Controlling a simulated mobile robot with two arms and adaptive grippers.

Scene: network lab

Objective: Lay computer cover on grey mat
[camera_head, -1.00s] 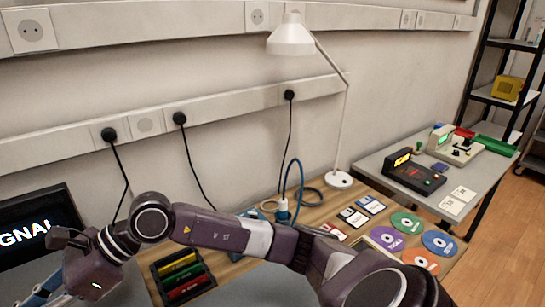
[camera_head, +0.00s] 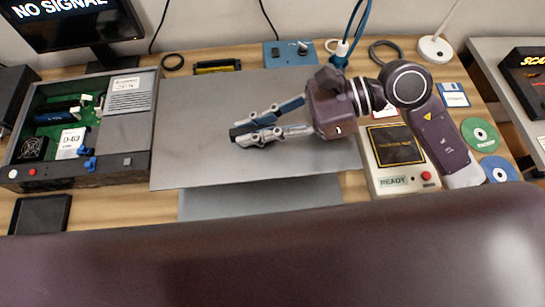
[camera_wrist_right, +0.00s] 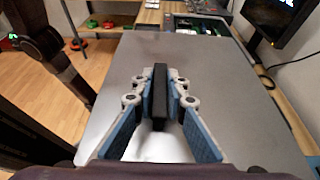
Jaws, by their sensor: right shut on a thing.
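The computer cover (camera_head: 195,125) is a large flat grey panel above the middle of the table in the head view. It fills much of the right wrist view (camera_wrist_right: 215,70). My right gripper (camera_head: 240,135) is shut on a black handle bar on the cover, clear between the fingers in the wrist view (camera_wrist_right: 160,95). The grey mat (camera_head: 260,200) shows only as a strip below the cover's near edge; the rest is hidden. The cover reaches further left than this strip. I cannot tell whether it touches the mat. My left gripper is not in view.
An open computer case (camera_head: 110,165) with a green board stands at the left, close to the cover's left edge. A beige device marked READY (camera_head: 400,183) stands right of the cover. A blue box (camera_head: 288,54) is behind it. Discs (camera_head: 480,135) lie at the right.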

